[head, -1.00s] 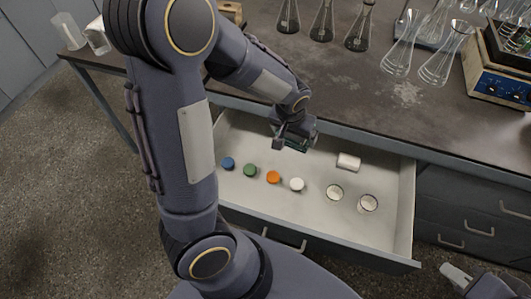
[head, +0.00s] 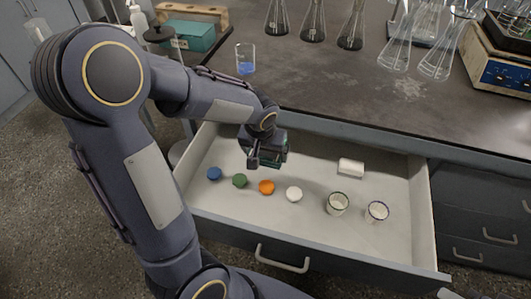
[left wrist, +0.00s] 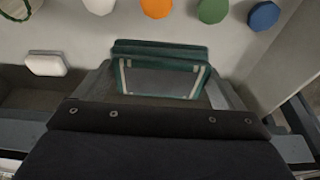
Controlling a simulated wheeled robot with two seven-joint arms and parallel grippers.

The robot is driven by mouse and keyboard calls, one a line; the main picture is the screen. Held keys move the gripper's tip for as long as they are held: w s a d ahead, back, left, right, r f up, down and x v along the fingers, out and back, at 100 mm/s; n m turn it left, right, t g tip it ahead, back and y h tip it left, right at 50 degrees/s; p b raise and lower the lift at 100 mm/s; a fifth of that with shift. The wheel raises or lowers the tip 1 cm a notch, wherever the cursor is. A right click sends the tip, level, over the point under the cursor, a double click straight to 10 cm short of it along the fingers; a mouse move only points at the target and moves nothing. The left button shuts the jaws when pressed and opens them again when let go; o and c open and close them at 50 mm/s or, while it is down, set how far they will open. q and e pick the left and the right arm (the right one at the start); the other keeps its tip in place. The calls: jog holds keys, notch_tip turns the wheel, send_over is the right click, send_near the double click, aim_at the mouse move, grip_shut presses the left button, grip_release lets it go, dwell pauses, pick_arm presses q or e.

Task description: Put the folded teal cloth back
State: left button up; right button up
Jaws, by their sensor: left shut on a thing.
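The folded teal cloth (left wrist: 160,50) is a dark green-teal folded piece held between the fingers of my left gripper (left wrist: 160,85) in the left wrist view. In the head view, my left gripper (head: 264,152) is shut on it, over the back left part of the open drawer (head: 320,220). The gripper mostly hides the cloth there. I cannot tell whether the cloth touches the drawer floor. Only a sliver, perhaps of my right gripper (head: 446,293), shows at the bottom right; its fingers are not clear.
Two small cups (head: 338,204) and a white block (head: 351,167) are to the right. Glassware and a beaker (head: 245,60) stand on the bench above.

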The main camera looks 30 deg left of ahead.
pick_arm(q)
jog(key=w+a+f, duration=0.1)
jog(key=w+f, duration=0.1)
jog(key=w, duration=0.1)
jog(key=w+a+f, duration=0.2)
jog(key=w+f, duration=0.1)
jog(key=w+a+f+b, duration=0.1)
jog(key=w+a+f, duration=0.1)
jog(key=w+f, duration=0.1)
jog(key=shift+w+a, duration=0.2)
jog(key=shift+w, duration=0.1)
jog(key=shift+w+a+f, duration=0.1)
jog(key=shift+w+f, duration=0.05)
jog(key=shift+f, duration=0.15)
jog(key=shift+s+b+x, duration=0.15)
jog(key=shift+b+x, duration=0.05)
jog(key=shift+x, duration=0.65)
jog(key=shift+s+b+x, duration=0.1)
jog(key=shift+b+x, duration=0.05)
jog(key=shift+x, duration=0.7)
